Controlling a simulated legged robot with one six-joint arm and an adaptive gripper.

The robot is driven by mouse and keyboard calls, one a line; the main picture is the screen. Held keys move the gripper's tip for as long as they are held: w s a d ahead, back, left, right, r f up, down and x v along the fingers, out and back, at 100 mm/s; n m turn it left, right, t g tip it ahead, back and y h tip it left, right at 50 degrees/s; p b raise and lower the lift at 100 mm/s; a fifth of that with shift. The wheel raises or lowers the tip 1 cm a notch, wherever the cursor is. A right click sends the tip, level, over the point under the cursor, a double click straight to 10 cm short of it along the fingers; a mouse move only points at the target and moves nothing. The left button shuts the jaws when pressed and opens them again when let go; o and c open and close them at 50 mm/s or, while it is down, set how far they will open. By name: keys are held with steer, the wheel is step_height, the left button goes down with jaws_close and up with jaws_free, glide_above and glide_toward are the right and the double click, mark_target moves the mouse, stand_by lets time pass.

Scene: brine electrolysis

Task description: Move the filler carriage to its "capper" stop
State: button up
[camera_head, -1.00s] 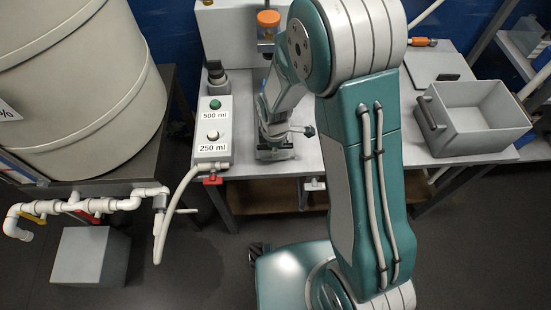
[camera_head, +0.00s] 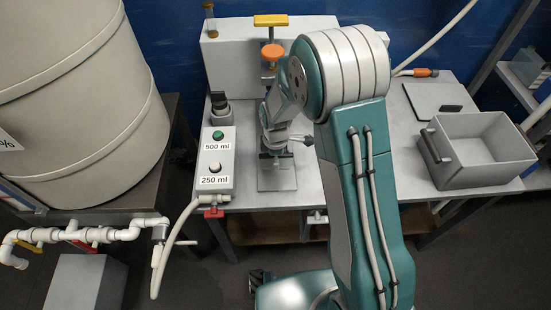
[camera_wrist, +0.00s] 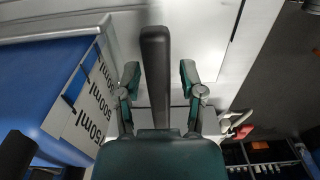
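In the wrist view, a long dark bar (camera_wrist: 155,75) like a handle stands between the two fingers of my gripper (camera_wrist: 158,82). A gap shows on both sides, so the fingers look open around it and not closed on it. A blue block (camera_wrist: 50,75) with a volume scale lies left of the bar. In the head view, my gripper (camera_head: 274,138) is low over the bench, above a metal base plate (camera_head: 278,182), and my arm partly hides it. I cannot make out the filler carriage or its "capper" stop with certainty.
A button box (camera_head: 217,165) marked 500 ml and 250 ml stands left of the gripper. Behind are an orange knob (camera_head: 272,52) and a yellow bar (camera_head: 271,20) on a pale housing (camera_head: 232,60). A grey open bin (camera_head: 460,178) stands right. A large tank (camera_head: 80,100) is far left.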

step_height(320, 180, up, 12)
steer(key=shift+w+f, duration=0.1)
stand_by(0.5)
stand_by(0.4)
steer(key=s+d+r+m+t, duration=0.25)
steer(key=s+r+m, duration=0.2)
steer(key=r, duration=0.25)
steer(key=s+d+r+m+t, duration=0.1)
steer(key=s+d+r+m, duration=0.3)
steer(key=s+r, duration=0.3)
steer(key=s+d+r+m+t, duration=0.1)
steer(key=s+d+r+m, duration=0.1)
steer(key=s+m, duration=0.2)
steer(key=s+d+r+m+t, duration=0.1)
steer(key=s+d+r+m, duration=0.1)
steer(key=s+m, duration=0.3)
steer(key=shift+s+r, duration=0.25)
steer(key=shift+s, duration=0.9)
